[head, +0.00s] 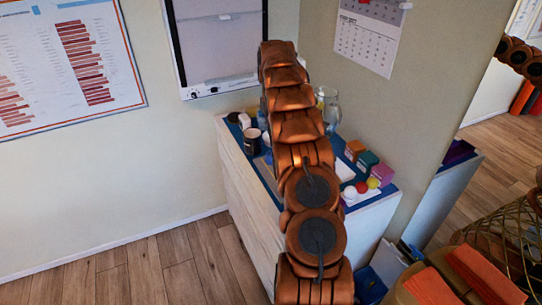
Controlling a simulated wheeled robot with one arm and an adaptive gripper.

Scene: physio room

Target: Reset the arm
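My copper-coloured arm (300,165) rises from the bottom middle of the head view and stretches up and away in front of a white cabinet. Its visible far end is near the lightbox on the wall. I cannot make out my gripper or its fingers, so its state and anything in it are hidden.
The cabinet (245,205) bears a dark mug (252,141), a glass jug (329,107), several small coloured boxes (367,161) and balls (373,183). A mirror (490,125) stands at right, above a wire basket (512,240) and orange towels (485,274). Floor at left is clear.

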